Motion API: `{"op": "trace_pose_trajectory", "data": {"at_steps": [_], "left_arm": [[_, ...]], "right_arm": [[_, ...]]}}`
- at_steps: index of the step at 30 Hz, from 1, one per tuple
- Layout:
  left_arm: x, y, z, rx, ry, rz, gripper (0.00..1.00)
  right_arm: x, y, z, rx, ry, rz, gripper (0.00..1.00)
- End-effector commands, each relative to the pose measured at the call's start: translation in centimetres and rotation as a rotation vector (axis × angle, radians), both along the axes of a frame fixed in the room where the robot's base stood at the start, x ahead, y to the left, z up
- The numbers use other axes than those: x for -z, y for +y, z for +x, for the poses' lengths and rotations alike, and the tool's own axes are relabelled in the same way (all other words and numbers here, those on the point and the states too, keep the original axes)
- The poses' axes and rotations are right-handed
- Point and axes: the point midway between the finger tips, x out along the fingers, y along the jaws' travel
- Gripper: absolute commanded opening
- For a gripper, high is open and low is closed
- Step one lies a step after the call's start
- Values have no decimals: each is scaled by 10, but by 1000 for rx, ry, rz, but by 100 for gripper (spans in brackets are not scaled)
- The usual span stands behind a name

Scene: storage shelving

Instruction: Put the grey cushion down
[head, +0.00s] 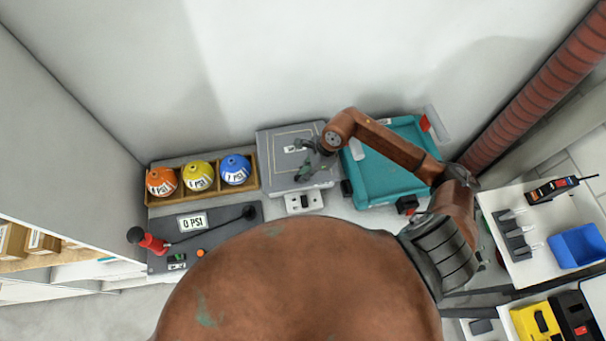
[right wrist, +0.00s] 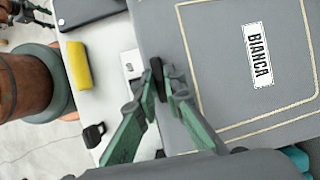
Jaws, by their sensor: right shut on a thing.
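The grey cushion (head: 268,172) is a flat square with pale stitched lines. It lies by the back wall, between the ball rack and the teal tray. In the right wrist view the cushion (right wrist: 225,90) fills the right side, with a white label reading BIANCA. My right gripper (head: 305,168) reaches over it from the right. In the right wrist view my gripper (right wrist: 162,80) is shut at the cushion's near edge, its green fingers close together. I cannot tell whether the cushion rests fully on the surface. My left gripper is out of view.
A wooden rack (head: 208,191) with orange, yellow and blue balls stands left of the cushion. A teal tray (head: 385,190) is on its right. A white socket plate (head: 304,202) is just in front. A dark panel (head: 215,238) reading 0 PSI lies front left.

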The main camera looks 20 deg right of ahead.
Motion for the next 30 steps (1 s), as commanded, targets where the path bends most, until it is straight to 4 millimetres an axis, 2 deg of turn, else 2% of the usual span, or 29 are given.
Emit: {"op": "trace_pose_trajectory", "data": {"at_steps": [3, 10, 11, 18, 26, 30], "left_arm": [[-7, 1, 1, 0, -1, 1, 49], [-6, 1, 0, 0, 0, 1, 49], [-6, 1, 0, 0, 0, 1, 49], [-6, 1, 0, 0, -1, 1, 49], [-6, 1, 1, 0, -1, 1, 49], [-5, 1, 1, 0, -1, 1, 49]], "right_arm": [[11, 0, 3, 4, 1, 3, 0], [15, -1, 4, 0, -2, 0, 0], [15, -1, 4, 0, -1, 0, 12], [15, -1, 4, 0, -1, 0, 27], [14, -2, 4, 0, -1, 0, 27], [5, -6, 3, 1, -2, -1, 27]]}}
